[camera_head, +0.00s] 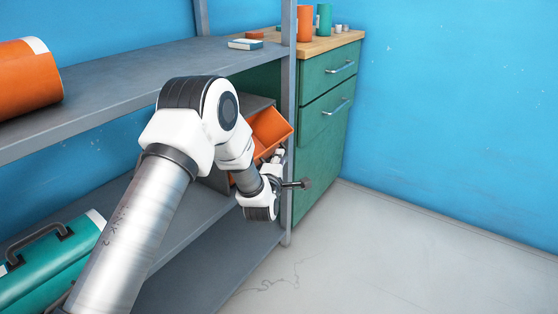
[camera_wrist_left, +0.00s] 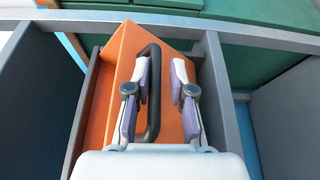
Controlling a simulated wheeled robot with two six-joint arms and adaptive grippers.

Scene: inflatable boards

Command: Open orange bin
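The orange bin (camera_head: 270,127) sits in a grey housing on the shelf unit, and its front is tilted outward. In the left wrist view the orange bin (camera_wrist_left: 118,65) fills the middle, with a black bar handle (camera_wrist_left: 154,90) on its front. My left gripper (camera_wrist_left: 160,66) is open, with one finger on each side of the handle. The left finger is close to the handle, and a wider gap shows on the right; I cannot tell whether either touches. In the head view my left gripper (camera_head: 277,157) is small and partly hidden by my wrist. My right gripper is not seen.
The grey shelf unit (camera_head: 120,72) has an upright post (camera_head: 290,130) close to my left wrist. A green cabinet (camera_head: 325,135) stands behind it. An orange cylinder (camera_head: 28,78) and a teal case (camera_head: 48,265) lie at left. The floor (camera_head: 400,250) at right is clear.

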